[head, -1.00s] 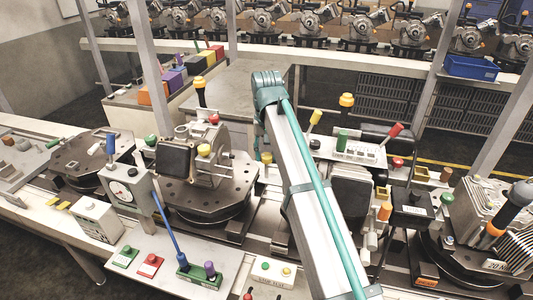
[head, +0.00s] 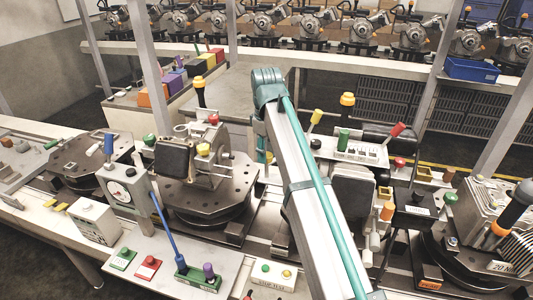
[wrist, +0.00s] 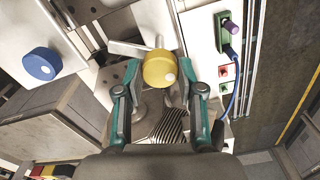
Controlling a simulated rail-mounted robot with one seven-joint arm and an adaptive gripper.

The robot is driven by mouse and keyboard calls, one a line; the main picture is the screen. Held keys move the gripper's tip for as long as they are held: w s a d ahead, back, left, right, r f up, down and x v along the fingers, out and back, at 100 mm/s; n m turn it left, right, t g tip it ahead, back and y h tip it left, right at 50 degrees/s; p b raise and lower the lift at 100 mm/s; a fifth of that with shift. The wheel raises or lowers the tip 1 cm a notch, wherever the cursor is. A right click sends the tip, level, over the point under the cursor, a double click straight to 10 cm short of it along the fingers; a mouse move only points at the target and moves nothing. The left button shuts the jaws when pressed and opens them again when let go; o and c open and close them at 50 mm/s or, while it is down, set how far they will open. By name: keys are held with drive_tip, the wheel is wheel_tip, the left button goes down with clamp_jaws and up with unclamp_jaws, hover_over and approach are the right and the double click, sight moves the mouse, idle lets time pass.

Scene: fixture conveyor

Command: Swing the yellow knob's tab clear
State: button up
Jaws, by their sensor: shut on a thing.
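The yellow knob (wrist: 158,70) is a round cap with a pale dot near its right edge, in the upper middle of the wrist view. My gripper (wrist: 161,74) has its teal fingers on the left and right sides of the knob and is shut on it. A flat grey metal bar (wrist: 127,48) reaches left from behind the knob and looks like its tab. A thin post shows just above the knob. In the head view my arm hides the gripper, and I cannot pick out this knob there.
In the wrist view a blue knob (wrist: 42,64) sits on a pale panel at left. A green box with a purple knob (wrist: 230,27) and blue cable stands at upper right. A ribbed metal block (wrist: 170,126) lies below the yellow knob. Fixtures crowd the bench.

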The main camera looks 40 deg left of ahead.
drive_tip(key=n, duration=0.6)
drive_tip(key=shift+b, duration=0.35)
drive_tip(key=shift+n, duration=0.3)
drive_tip(key=o, duration=1.1)
drive_tip(key=shift+o, duration=0.2)
wheel_tip(320, 180, up, 8)
drive_tip(key=shift+f, duration=0.2)
